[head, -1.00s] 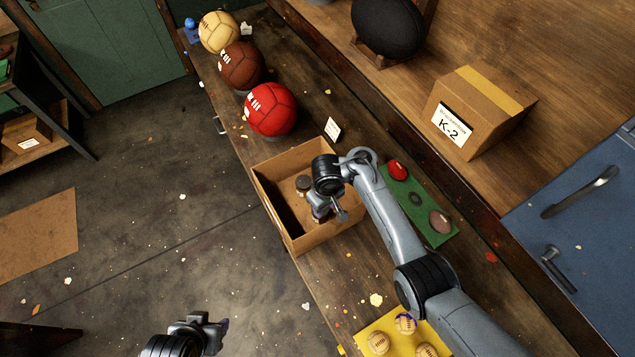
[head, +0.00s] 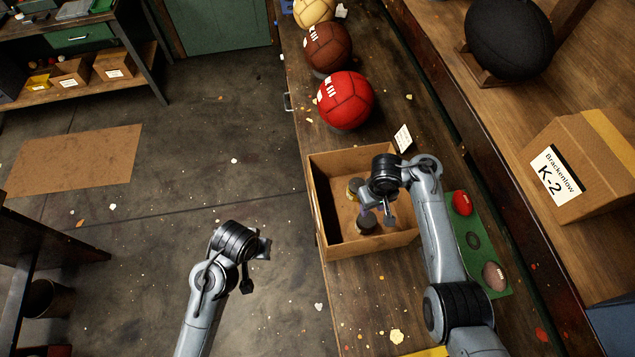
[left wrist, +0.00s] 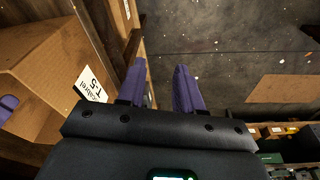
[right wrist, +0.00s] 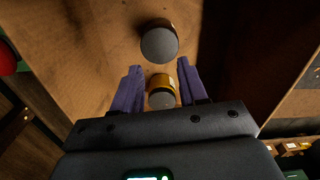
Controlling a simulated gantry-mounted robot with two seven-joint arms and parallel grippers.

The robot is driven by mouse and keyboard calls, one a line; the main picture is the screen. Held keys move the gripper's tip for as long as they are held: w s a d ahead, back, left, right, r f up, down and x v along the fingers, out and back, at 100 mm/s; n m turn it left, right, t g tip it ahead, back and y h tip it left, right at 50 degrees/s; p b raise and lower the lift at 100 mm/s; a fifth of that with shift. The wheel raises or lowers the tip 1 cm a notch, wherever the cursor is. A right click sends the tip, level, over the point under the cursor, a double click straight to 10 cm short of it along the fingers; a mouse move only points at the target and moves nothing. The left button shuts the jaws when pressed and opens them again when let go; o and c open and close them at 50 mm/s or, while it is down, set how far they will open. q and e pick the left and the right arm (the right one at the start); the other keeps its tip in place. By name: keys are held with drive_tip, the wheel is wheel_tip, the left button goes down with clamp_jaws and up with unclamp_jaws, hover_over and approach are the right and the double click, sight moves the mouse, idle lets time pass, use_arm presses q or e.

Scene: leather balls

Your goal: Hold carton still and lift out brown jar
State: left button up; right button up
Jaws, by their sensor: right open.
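The open cardboard carton (head: 322,212) sits on the bench. Two jars stand inside it: one with a yellow body (head: 354,190) towards the far side, and one with a dark lid (head: 367,222) nearer me. My right gripper (head: 378,208) is open and points down into the carton. In the right wrist view the yellow jar (right wrist: 161,92) appears between its fingers, apparently ungripped. My left gripper (head: 258,268) is open and empty, left of the carton, over the floor.
A red ball (head: 346,100) and a brown ball (head: 327,47) stand beyond the carton. A green mat (head: 467,227) with small balls lies right of it. A labelled box (head: 575,165) stands on the raised shelf. The left wrist view shows a T-5 box (left wrist: 45,75).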

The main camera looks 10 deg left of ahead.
use_arm(q)
drive_tip(key=w+d+r+n+g, duration=0.15)
drive_tip(key=w+d, duration=0.35)
drive_tip(key=w, duration=0.6)
wheel_tip(320, 180, up, 5)
drive_tip(key=n, duration=0.2)
hover_over(316, 197)
drive_tip(key=shift+r+g, duration=0.15)
drive_tip(key=shift+g, duration=0.1)
wheel_tip(316, 197, down, 10)
drive_tip(key=shift+f, duration=0.25)
drive_tip(key=shift+d, duration=0.1)
clamp_jaws()
